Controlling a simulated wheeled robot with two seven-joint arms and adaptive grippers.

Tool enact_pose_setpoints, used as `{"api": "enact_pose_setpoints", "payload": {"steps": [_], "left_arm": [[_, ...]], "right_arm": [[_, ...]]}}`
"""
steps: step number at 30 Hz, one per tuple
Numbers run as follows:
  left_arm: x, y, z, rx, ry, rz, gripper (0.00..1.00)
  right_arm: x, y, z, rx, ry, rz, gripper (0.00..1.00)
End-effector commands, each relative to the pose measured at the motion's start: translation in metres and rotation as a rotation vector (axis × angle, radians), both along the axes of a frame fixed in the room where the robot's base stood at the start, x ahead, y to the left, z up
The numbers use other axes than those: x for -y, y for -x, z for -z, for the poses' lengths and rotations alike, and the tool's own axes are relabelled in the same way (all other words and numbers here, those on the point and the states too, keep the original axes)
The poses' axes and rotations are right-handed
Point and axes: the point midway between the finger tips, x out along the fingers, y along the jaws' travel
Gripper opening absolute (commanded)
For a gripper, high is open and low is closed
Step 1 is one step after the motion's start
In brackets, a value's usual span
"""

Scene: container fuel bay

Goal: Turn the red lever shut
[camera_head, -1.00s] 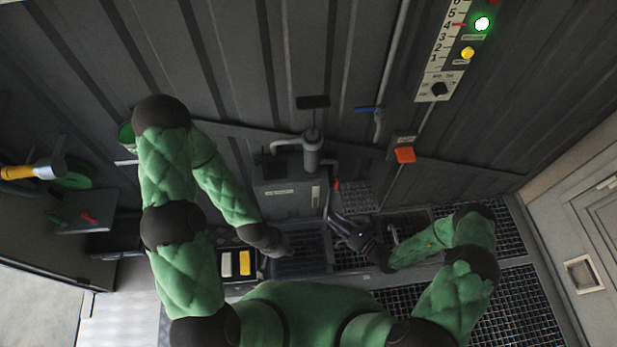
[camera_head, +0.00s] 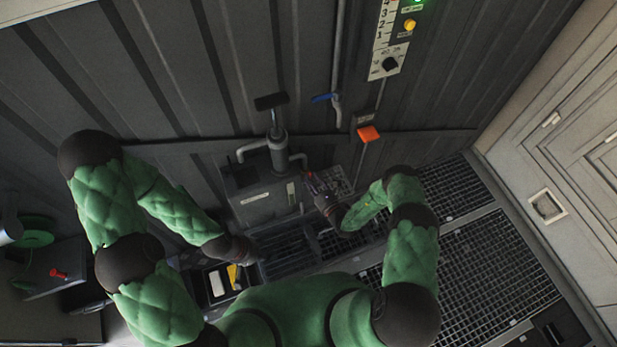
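A small red lever (camera_head: 309,175) shows beside the pipe at the right of the grey tank unit (camera_head: 262,203). It is tiny and partly covered by my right gripper (camera_head: 317,184), which is right at it; I cannot tell if they touch. The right gripper's fingers are too small and dark here to tell whether they are open. My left gripper (camera_head: 242,250) is low in front of the tank unit, near a white and yellow pair of blocks (camera_head: 233,276); its fingers cannot be made out.
Another red handle (camera_head: 58,273) is on a grey box at the left. A blue lever (camera_head: 323,98) and an orange-red block (camera_head: 369,133) are on the wall, below a gauge panel (camera_head: 388,45). A pump handle (camera_head: 271,101) stands above the tank. Grating floor (camera_head: 470,270) lies open at right.

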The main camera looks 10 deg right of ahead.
Motion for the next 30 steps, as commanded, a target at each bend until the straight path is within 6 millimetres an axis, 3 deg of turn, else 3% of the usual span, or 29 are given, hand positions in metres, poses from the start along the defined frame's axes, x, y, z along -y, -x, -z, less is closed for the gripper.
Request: {"api": "enact_pose_setpoints", "payload": {"steps": [6, 15, 16, 20, 30], "left_arm": [[0.000, 0.000, 0.002, 0.000, 0.000, 0.000, 0.00], [0.000, 0.000, 0.002, 0.000, 0.000, 0.000, 0.00], [0.000, 0.000, 0.002, 0.000, 0.000, 0.000, 0.00], [0.000, 0.000, 0.002, 0.000, 0.000, 0.000, 0.00], [0.000, 0.000, 0.008, 0.001, 0.000, 0.000, 0.00]], "right_arm": [[-0.007, -0.016, 0.000, 0.000, 0.001, -0.001, 0.39], [-0.007, -0.018, 0.000, 0.000, 0.000, 0.000, 0.39], [-0.007, -0.018, 0.000, 0.000, 0.000, 0.000, 0.36], [-0.007, -0.018, 0.000, 0.000, 0.000, 0.000, 0.00], [-0.003, -0.023, 0.001, -0.002, -0.019, 0.000, 0.00]]}}
